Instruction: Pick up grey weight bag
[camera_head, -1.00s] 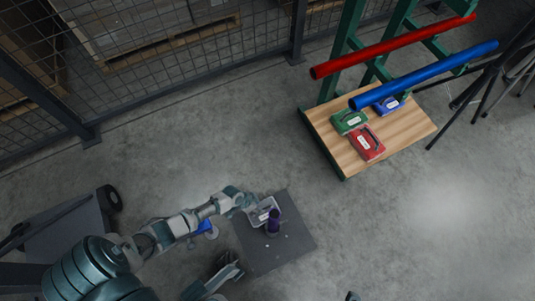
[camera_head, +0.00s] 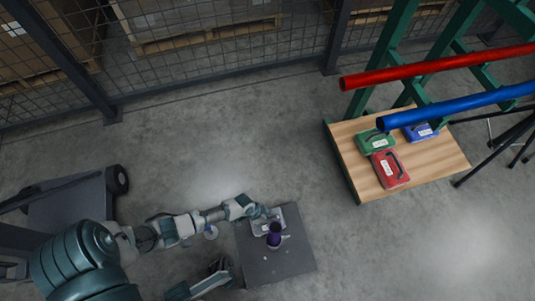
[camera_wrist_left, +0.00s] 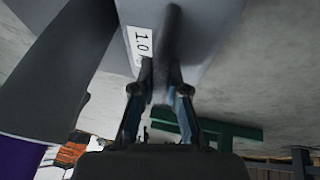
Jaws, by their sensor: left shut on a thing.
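The grey weight bag (camera_head: 262,229) is at the upper edge of the dark grey square platform (camera_head: 285,268) in the head view. Its pale body with a white "1.0" label (camera_wrist_left: 140,45) fills the top of the left wrist view. My left gripper (camera_head: 258,211) is at the bag's upper side, and in the wrist view its fingers (camera_wrist_left: 160,98) are closed around the bag's dark handle (camera_wrist_left: 172,35). I cannot tell whether the bag touches the platform.
A purple upright object (camera_head: 274,235) stands close beside the bag. A wooden board (camera_head: 430,170) holds a green bag (camera_head: 375,143), a red bag (camera_head: 390,170) and a blue bag (camera_head: 420,132) under red and blue bars. Open floor lies between board and platform.

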